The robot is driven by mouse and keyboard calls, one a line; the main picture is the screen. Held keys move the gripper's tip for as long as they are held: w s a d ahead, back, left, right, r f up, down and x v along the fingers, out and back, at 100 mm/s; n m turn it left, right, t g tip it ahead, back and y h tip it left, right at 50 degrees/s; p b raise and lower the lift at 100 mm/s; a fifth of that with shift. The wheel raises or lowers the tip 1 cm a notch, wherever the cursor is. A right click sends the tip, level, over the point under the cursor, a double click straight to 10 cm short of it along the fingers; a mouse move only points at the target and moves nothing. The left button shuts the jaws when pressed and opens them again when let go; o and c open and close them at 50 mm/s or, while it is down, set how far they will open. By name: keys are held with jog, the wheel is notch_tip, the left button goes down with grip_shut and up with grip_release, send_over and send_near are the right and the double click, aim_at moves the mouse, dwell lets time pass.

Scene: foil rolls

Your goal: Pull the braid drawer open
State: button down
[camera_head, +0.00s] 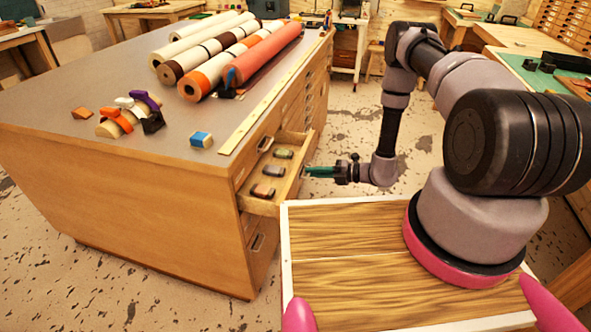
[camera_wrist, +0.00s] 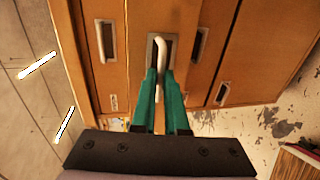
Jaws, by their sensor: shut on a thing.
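A wooden drawer (camera_head: 293,186) in the upper part of the cabinet's right side stands pulled out in the head view. Several small dark bundles (camera_head: 272,171) lie in it. My gripper (camera_head: 307,171) is at the outer face of this drawer. In the wrist view my gripper (camera_wrist: 160,78) has its green fingers closed on a pale bar handle (camera_wrist: 161,46). The handle sits in front of a dark recessed plate on the drawer front (camera_wrist: 139,20).
Large rolls (camera_head: 265,55) lie on the cabinet top (camera_head: 120,65), with a yellow ruler (camera_head: 262,108), a blue block (camera_head: 201,139) and several small tools nearer. Other closed drawers have recessed handles (camera_wrist: 195,45). My wooden deck is close below the open drawer. Speckled floor lies between cabinet and arm.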

jog(key=shift+f+v, duration=0.2)
jog(key=shift+v, duration=0.75)
jog(key=shift+f+v, duration=0.2)
jog(key=shift+v, duration=0.75)
jog(key=shift+f+v, duration=0.2)
jog(key=shift+v, duration=0.75)
jog(key=shift+d, duration=0.15)
jog(key=c, duration=1)
grip_release()
jog(key=shift+o, duration=0.2)
jog(key=v, duration=1)
jog(key=shift+d, duration=0.35)
jog(key=shift+s+r, duration=0.1)
